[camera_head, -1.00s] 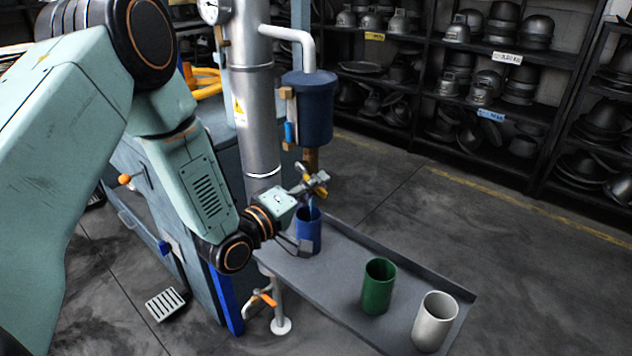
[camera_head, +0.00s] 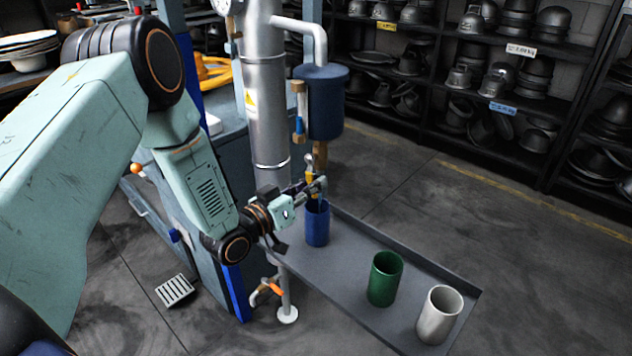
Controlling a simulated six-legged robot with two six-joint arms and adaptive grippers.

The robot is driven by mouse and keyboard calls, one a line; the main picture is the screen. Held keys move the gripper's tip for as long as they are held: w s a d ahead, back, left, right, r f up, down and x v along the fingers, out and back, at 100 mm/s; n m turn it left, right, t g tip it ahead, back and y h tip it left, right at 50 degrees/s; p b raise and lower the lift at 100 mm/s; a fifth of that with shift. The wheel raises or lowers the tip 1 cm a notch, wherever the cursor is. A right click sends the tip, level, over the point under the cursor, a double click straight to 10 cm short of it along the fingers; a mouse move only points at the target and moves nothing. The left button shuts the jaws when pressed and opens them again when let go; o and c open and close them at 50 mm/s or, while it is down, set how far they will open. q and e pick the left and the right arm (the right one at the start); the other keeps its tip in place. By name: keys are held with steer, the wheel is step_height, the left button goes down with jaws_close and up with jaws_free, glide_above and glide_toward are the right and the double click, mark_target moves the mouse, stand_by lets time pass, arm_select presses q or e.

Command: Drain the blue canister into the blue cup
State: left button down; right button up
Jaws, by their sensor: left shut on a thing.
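The blue canister (camera_head: 326,103) hangs on the metal column, with a brass outlet pipe (camera_head: 320,155) below it. The blue cup (camera_head: 317,228) stands upright on the grey tray (camera_head: 352,256), under the outlet. My left gripper (camera_head: 316,187) is shut on the yellow tap handle (camera_head: 311,174), just above the cup. The fingers partly hide the tap and spout. I cannot tell clearly whether liquid is flowing behind them. The level inside the cup is hidden. My right gripper is not in view.
A green cup (camera_head: 384,280) and a white cup (camera_head: 438,315) stand on the tray to the right. An orange-handled tap (camera_head: 268,288) sits low by the column. Shelves of metal hat moulds (camera_head: 490,80) line the back. The floor right of the tray is clear.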

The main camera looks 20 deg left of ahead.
arm_select(q)
steer(key=shift+w+a+f+m+p, duration=0.15)
steer(key=shift+a+m+p, duration=0.2)
steer(key=shift+m, duration=0.45)
steer(key=shift+w+a+m+p, duration=0.1)
steer(key=shift+a+m, duration=0.3)
steer(key=shift+m, duration=0.4)
steer(key=c, duration=1.3)
jaws_free()
steer(key=v, duration=1.2)
